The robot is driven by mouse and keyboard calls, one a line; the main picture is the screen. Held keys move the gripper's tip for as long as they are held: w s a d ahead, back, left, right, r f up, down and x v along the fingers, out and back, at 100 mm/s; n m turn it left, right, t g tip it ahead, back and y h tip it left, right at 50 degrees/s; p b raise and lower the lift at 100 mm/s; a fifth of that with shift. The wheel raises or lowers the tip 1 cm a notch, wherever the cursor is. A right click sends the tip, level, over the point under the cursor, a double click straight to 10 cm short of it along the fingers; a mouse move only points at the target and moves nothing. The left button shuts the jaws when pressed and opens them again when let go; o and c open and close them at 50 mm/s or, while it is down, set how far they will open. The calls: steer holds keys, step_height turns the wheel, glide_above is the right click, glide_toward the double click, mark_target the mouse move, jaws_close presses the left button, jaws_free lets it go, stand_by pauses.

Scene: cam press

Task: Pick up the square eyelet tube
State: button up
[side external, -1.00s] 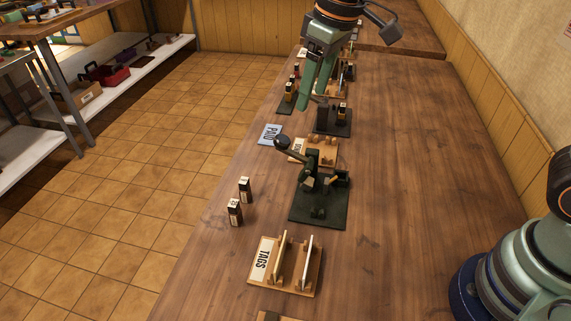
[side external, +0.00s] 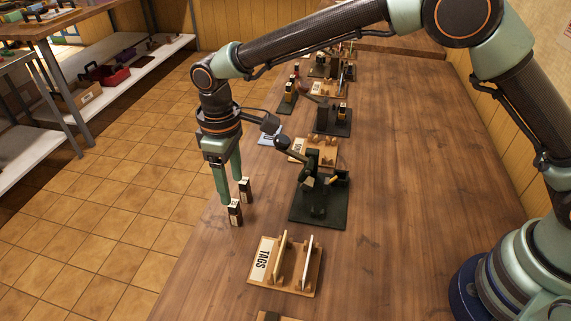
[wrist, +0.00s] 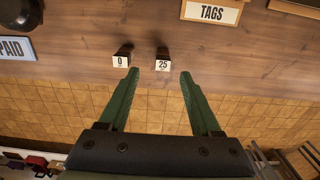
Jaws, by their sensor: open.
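Two small dark tubes with pale labelled tops stand upright near the table's left edge. The nearer one (side external: 235,213) reads 25 in the wrist view (wrist: 162,60). The farther one (side external: 246,190) has a top with a single digit, seen in the wrist view (wrist: 121,58). I cannot tell which is the square eyelet tube. My gripper (side external: 231,191) points down beside the tubes, open and empty. In the wrist view, the tube marked 25 shows between and just beyond its fingertips (wrist: 158,74); the other tube shows left of the left finger.
A dark lever press (side external: 318,208) stands right of the tubes. A wooden TAGS rack (side external: 290,284) is nearer the camera. A blue PAID sign (wrist: 14,48) lies at the wrist view's left. More presses and racks stand farther back. The tabletop at right is clear.

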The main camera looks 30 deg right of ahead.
mark_target(233, 203)
steer(key=shift+s+a+f, duration=0.1)
steer(key=shift+f, duration=1.85)
steer(key=shift+s+a+f, duration=0.1)
steer(key=shift+f, duration=1.85)
jaws_close()
